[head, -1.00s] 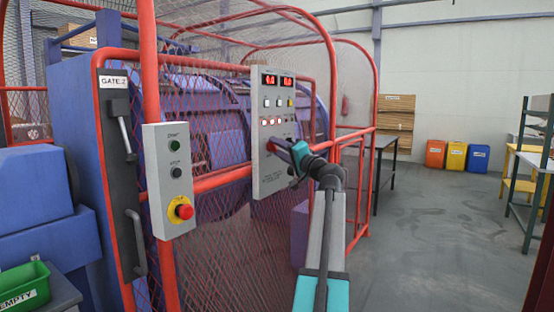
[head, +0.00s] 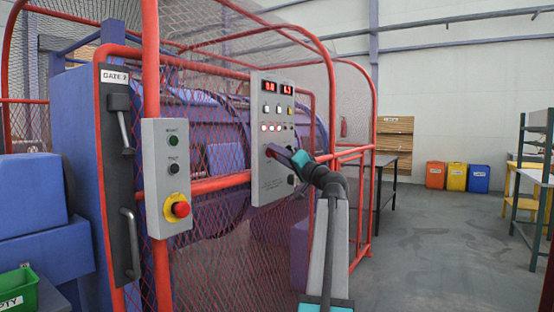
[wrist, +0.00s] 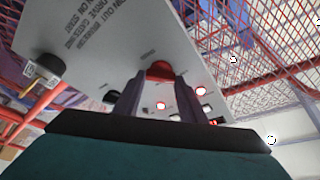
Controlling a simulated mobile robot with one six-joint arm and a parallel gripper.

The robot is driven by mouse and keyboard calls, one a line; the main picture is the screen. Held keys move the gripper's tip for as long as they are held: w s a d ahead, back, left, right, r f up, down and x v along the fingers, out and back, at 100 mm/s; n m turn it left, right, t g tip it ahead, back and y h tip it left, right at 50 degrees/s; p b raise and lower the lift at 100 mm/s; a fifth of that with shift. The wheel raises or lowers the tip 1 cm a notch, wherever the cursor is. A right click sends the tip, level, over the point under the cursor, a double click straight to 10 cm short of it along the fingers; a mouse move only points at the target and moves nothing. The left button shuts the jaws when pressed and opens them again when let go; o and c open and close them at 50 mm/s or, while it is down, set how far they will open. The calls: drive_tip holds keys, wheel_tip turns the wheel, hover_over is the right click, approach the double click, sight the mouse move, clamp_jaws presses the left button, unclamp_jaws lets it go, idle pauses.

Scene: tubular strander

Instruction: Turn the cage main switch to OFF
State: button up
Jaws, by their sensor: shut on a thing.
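The grey control panel (head: 272,100) hangs on the front of the red mesh cage. It carries two red digital displays, buttons, a row of lit lamps and a black knob (head: 291,179) low on its right. My gripper (head: 270,150) reaches the panel from the right, below the lamps. In the wrist view my gripper's two fingers (wrist: 159,84) are closed around a red knob (wrist: 160,69) on the panel face. The knob's pointer and position marks are hidden, so its setting cannot be read. The black knob (wrist: 45,68) stands apart from the fingers there.
A grey button box (head: 167,150) with a red emergency stop (head: 180,209) stands left, beside the gate's dark handle plate (head: 119,170). Red cage rails run close to my arm.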

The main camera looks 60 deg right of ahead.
drive_tip(key=shift+d+r, duration=0.1)
drive_tip(key=shift+r, duration=0.05)
drive_tip(key=o, duration=1.1)
drive_tip(key=shift+c, duration=0.2)
drive_tip(key=shift+s+f, duration=0.15)
drive_tip(key=shift+f, duration=0.05)
drive_tip(key=p+v, duration=0.2)
drive_tip(key=v, duration=1.1)
drive_tip(key=shift+s+a, duration=0.25)
